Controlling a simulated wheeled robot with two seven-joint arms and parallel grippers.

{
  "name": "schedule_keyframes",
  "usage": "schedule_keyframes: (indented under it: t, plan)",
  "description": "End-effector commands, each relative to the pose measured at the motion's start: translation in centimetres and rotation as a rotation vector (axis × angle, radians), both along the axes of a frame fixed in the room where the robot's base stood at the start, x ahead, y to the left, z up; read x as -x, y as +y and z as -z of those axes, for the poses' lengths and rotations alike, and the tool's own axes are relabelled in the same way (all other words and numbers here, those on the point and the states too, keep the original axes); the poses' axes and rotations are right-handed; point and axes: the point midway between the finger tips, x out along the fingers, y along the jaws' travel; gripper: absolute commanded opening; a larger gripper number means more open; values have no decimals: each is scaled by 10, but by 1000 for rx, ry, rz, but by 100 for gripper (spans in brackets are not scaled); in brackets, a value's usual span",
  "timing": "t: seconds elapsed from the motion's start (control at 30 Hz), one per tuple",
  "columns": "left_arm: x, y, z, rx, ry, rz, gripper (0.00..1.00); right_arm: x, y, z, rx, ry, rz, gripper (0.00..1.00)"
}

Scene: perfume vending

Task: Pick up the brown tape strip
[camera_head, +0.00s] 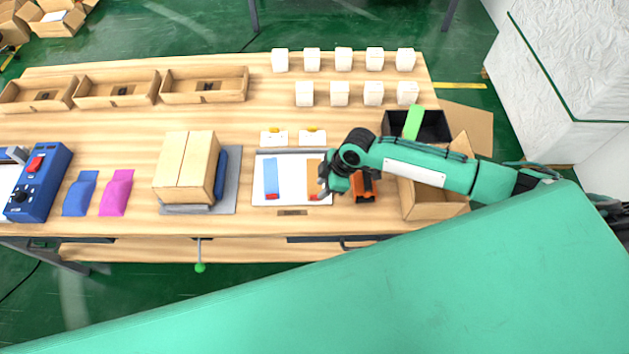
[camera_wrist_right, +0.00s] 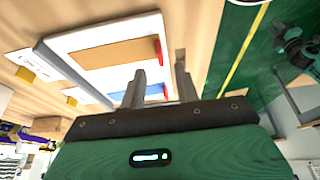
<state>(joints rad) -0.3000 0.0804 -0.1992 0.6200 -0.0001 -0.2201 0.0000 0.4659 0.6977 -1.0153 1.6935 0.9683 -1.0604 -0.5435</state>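The brown tape strip (camera_head: 313,166) lies on the white board (camera_head: 292,164), at its right side, with a red end piece. My right gripper (camera_head: 325,186) is close by and partly hides it in the head view. In the right wrist view the brown strip (camera_wrist_right: 115,53) lies flat, beyond the fingers. My right gripper (camera_wrist_right: 163,80) is open, its two fingers apart with nothing between them. A blue strip (camera_head: 271,178) with a red end lies on the board's left side. A teal and black part, seemingly my left gripper (camera_wrist_right: 298,48), shows at the wrist view's right edge; its fingers are unclear.
An orange and black device (camera_head: 363,187) stands right of the board. An open carton (camera_head: 436,205) and black bin (camera_head: 434,127) are farther right. A closed carton (camera_head: 184,168) stands left on a grey pad. Several white boxes (camera_head: 343,60) line the back.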

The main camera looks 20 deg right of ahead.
Motion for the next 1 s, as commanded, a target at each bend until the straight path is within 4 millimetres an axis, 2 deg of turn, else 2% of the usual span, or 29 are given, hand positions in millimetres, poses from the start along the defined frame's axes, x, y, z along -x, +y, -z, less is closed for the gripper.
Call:
schedule_keyframes:
  t: [0.23, 0.4, 0.73, 0.9, 1.0]
  plan:
    - [0, 0, -23, 0, 0, 0, 31, -2, 11, 22, -1, 3, 1, 32]
    - [0, 0, -26, 0, 0, 0, 31, -4, 16, 40, 1, 2, 1, 32]
    - [0, 0, -26, 0, 0, 0, 31, -4, 17, 45, 0, 0, 1, 32]
    - [0, 0, -26, 0, 0, 1, 31, -4, 17, 45, 0, 0, 1, 0]
    - [0, 0, -26, 0, 0, 1, 31, -4, 17, 45, 0, 0, 1, 0]
